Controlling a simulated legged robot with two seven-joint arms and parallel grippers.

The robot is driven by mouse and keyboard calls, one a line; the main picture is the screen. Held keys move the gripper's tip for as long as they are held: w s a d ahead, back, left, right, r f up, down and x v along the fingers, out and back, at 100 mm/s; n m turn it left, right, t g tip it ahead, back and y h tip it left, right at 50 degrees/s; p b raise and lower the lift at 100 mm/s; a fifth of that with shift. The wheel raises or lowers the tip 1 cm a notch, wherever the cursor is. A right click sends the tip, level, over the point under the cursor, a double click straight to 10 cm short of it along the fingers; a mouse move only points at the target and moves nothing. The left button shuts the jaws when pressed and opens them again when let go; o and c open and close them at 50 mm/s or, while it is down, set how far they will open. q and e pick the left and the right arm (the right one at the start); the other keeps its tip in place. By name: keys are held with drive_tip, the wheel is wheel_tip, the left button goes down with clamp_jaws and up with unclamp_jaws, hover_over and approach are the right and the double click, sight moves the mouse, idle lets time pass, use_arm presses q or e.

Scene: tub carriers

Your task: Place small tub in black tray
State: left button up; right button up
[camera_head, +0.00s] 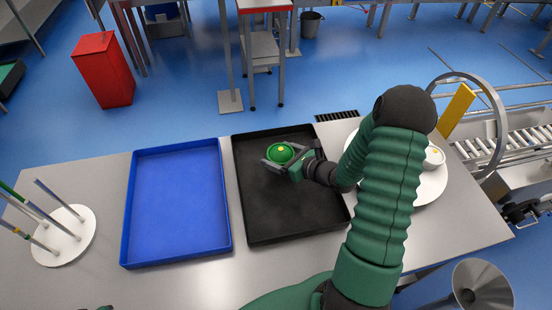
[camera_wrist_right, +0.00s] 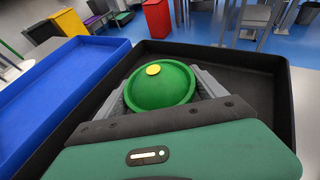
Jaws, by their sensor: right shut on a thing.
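A small green tub (camera_head: 280,153) with a yellow dot on top is between the fingers of my right gripper (camera_head: 279,157), at the far half of the black tray (camera_head: 290,225). In the right wrist view the green tub (camera_wrist_right: 160,85) sits between the grey fingers of my right gripper (camera_wrist_right: 163,88), with the black tray's wall (camera_wrist_right: 235,58) around it. The gripper is shut on the tub. I cannot tell whether the tub touches the tray floor. Only a small dark green bit, possibly of my left arm, shows at the bottom edge of the head view; the left gripper is not visible.
An empty blue tray (camera_head: 178,205) stands left of the black tray. A white round base with upright rods (camera_head: 65,238) is at the far left. A white round plate (camera_head: 430,188) with a small white tub (camera_head: 434,157) is right, partly behind my right arm.

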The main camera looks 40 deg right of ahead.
sight(280, 159)
drive_tip(key=shift+w+d, duration=0.4)
drive_tip(key=shift+w, duration=0.3)
drive_tip(key=f, duration=0.3)
drive_tip(key=shift+s+d+f, duration=0.3)
drive_tip(key=shift+d, duration=0.05)
drive_tip(key=shift+f, duration=0.2)
drive_tip(key=shift+w+a+r, duration=0.1)
drive_tip(key=shift+a+r, duration=0.05)
drive_tip(key=shift+a, duration=0.45)
drive_tip(key=o, duration=1.5)
drive_tip(key=shift+o, duration=0.2)
drive_tip(key=shift+d, duration=0.4)
drive_tip(key=v, duration=1.1)
drive_tip(key=shift+a, duration=0.15)
drive_tip(key=shift+s+r, duration=0.1)
drive_tip(key=shift+s, duration=0.45)
